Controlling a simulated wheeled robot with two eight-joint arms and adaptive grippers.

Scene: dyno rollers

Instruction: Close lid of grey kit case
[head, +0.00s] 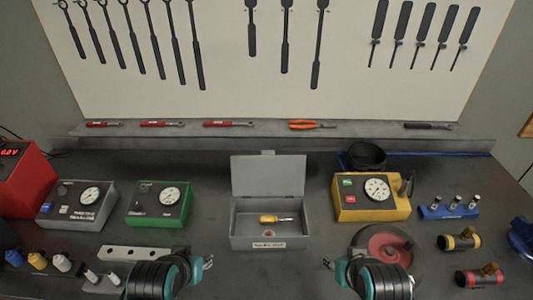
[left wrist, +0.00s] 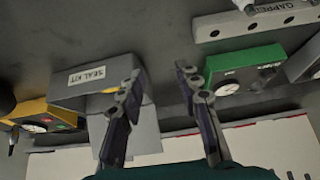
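The grey kit case (head: 240,242) stands open at the middle of the bench, its lid (head: 268,176) raised upright at the back. A yellow-handled screwdriver (head: 269,218) and a small red item (head: 270,233) lie inside. The case also shows in the left wrist view (left wrist: 65,92), with a "SEAL KIT" label. My left gripper (head: 205,263) is in front and left of the case, apart from it; in the left wrist view its fingers (left wrist: 158,70) are spread and empty. My right gripper (head: 328,264) is in front and right of the case; its opening is unclear.
A green gauge box (head: 158,204) stands left of the case and a yellow gauge box (head: 371,198) right of it. A grey bar with holes (head: 135,253) lies at front left. A red-and-grey disc (head: 386,244) is beyond my right gripper. Bare bench lies before the case.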

